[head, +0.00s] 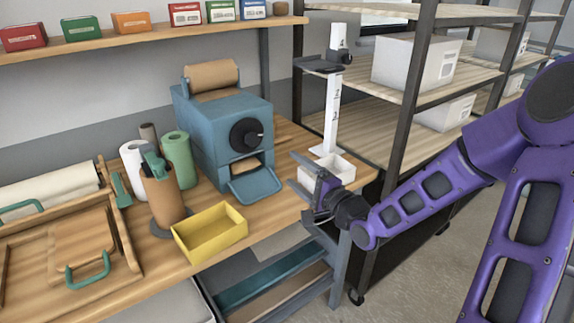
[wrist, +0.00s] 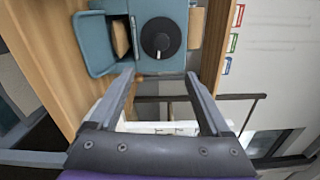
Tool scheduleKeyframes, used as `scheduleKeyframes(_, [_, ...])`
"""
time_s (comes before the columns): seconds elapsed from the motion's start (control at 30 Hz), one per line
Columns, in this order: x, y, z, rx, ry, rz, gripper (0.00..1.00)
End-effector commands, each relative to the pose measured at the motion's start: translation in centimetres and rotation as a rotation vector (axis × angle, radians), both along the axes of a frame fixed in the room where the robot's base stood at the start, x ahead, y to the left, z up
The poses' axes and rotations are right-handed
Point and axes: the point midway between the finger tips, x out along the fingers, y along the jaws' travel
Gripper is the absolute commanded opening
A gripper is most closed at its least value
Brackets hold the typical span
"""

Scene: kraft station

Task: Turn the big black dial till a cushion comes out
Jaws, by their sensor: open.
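The big black dial (head: 246,135) is on the front of a blue machine (head: 200,140) with a roll of brown paper (head: 211,77) on top. In the wrist view the dial (wrist: 161,38) lies ahead, between and beyond the fingertips. Below the dial, a slot with something brown in it (head: 245,166) opens above a blue chute tray (head: 255,187). My gripper (head: 300,175) is open and empty, right of the machine and apart from the dial. No separate cushion lies in the chute tray.
A yellow bin (head: 210,232) stands before the machine. A white open box (head: 327,180) and a white post stand (head: 333,100) are near my gripper. Green (head: 177,158) and brown (head: 163,198) rolls stand left. Metal shelving (head: 400,110) rises at right.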

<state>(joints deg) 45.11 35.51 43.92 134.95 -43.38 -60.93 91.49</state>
Motion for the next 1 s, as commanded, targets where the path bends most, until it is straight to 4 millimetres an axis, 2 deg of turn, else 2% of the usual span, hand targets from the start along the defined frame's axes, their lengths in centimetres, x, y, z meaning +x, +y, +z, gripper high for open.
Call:
scheduleKeyframes(0.17, [0.1,0.4,-1.5,-0.311,-0.192,0.011,0.82])
scheduleKeyframes(0.27, [0.2,0.6,-1.9,-0.578,-0.368,0.019,0.82])
scheduleKeyframes(0.4, [0.3,0.7,-1.7,-0.936,-0.617,0.020,0.82])
scheduleKeyframes(0.6, [0.3,0.8,-0.7,-1.288,-0.870,0.009,0.82])
scheduleKeyframes(0.83, [0.7,1.1,0.0,-1.408,-0.956,0.002,0.82])
scheduleKeyframes(1.0, [2.6,2.5,-0.1,-1.404,-0.957,0.003,0.82])
